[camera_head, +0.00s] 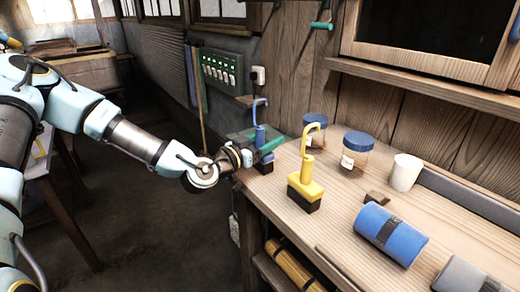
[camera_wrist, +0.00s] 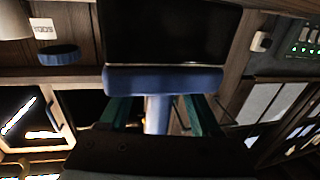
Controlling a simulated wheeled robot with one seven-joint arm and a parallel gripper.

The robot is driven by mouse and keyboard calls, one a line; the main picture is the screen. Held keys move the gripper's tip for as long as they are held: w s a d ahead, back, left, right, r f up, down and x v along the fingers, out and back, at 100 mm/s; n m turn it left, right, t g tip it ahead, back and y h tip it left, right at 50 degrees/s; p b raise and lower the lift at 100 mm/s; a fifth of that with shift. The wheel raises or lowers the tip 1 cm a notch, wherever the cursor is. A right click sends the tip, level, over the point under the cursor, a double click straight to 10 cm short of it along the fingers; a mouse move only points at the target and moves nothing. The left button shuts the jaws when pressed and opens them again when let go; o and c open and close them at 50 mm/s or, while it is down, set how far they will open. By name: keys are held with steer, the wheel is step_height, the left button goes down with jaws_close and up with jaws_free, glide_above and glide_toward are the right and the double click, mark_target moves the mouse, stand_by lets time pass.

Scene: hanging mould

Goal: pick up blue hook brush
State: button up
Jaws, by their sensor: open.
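The blue hook brush (camera_head: 260,136) stands upright near the left end of the wooden bench, its curved hook on top and its dark bristles down. My gripper (camera_head: 257,144) is at it, with its teal fingers spread on either side of the brush's post. In the wrist view the blue brush (camera_wrist: 163,80) shows as a wide blue block with a post running between the two open fingers (camera_wrist: 158,112). A gap shows between the post and each finger. The lower part of the post is hidden by my gripper's body.
A yellow hook brush (camera_head: 305,188) stands close to the right on the bench (camera_head: 335,215). Blue-lidded jars (camera_head: 356,152), a white cup (camera_head: 405,172), a small brown block (camera_head: 377,198) and a blue roll (camera_head: 390,235) are further right. A switch panel (camera_head: 222,70) is on the wall behind.

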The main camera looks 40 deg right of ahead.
jaws_close()
stand_by(0.5)
